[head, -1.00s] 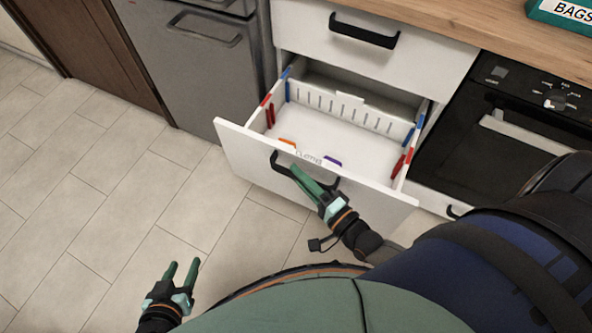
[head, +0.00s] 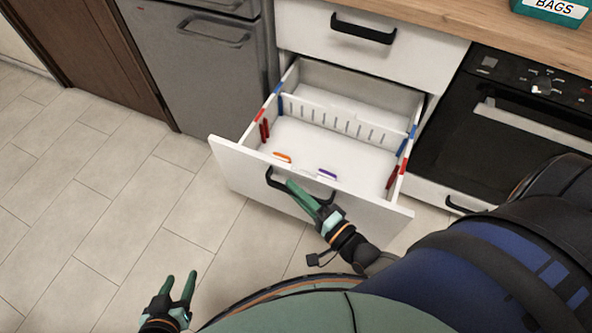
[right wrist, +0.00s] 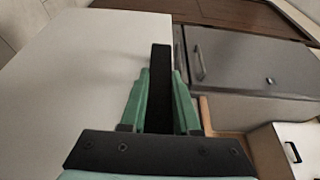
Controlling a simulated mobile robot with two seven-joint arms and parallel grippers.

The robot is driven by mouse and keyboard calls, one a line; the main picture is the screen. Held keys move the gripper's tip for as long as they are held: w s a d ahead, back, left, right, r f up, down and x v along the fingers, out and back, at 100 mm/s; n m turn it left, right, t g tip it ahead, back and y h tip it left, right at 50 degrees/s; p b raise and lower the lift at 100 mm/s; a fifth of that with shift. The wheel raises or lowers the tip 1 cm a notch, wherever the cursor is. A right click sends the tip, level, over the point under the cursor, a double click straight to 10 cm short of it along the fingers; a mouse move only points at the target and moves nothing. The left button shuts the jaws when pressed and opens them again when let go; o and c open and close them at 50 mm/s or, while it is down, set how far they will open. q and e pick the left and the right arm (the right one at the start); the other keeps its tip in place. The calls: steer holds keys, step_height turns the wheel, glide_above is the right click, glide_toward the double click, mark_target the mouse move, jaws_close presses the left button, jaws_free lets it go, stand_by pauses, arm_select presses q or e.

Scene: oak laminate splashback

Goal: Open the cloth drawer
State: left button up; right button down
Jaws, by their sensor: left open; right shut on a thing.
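The cloth drawer (head: 235,170) is pulled well out of the white cabinet below the wooden worktop. Its inside shows a slotted white divider (head: 335,122), with an orange item (head: 282,157) and a purple item (head: 327,174) near the front panel. My right gripper (head: 302,193) is shut on the black drawer handle (head: 276,180) on the front panel. In the right wrist view the green fingers stand on both sides of the dark handle bar (right wrist: 161,65). My left gripper (head: 181,286) is open and empty above the tiled floor at the lower left.
A closed upper drawer with a black handle (head: 363,28) is above. A black oven (head: 490,130) stands to the right and a grey appliance (head: 205,70) to the left. A teal BAGS box (head: 552,10) sits on the worktop (head: 450,18). The floor at left is clear.

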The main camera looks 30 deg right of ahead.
steer(key=c, duration=0.6)
jaws_free()
steer(key=shift+c, duration=0.2)
steer(key=v, duration=0.7)
steer(key=shift+s, duration=0.2)
steer(key=shift+d, duration=0.1)
